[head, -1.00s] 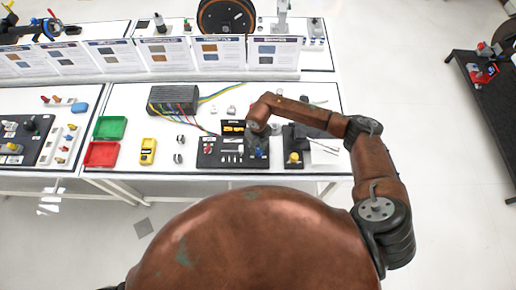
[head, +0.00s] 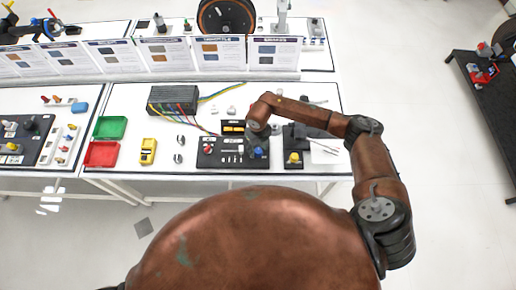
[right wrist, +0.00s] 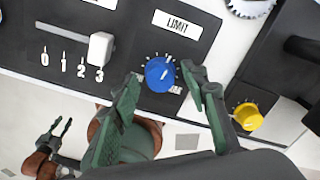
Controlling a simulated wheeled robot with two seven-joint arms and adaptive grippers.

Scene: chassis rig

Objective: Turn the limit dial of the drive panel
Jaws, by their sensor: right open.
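The blue limit dial (right wrist: 160,73) sits on the black drive panel (right wrist: 125,45) below a white LIMIT label (right wrist: 178,24). A white mark on the dial points to the upper right. The dial also shows in the head view (head: 258,152). My right gripper (right wrist: 160,80) is open, with one finger on each side of the dial in the picture. I cannot tell whether either finger touches it. In the head view my right gripper (head: 258,140) is above the panel's right part. My left gripper (right wrist: 55,130) hangs open and empty, low at the left of the wrist view.
A white slider (right wrist: 100,48) with a numbered scale is left of the dial. A yellow knob (right wrist: 248,116) is on a separate black unit to the right. A black box with coloured wires (head: 173,99), red tray (head: 102,154) and yellow meter (head: 148,151) stand further left.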

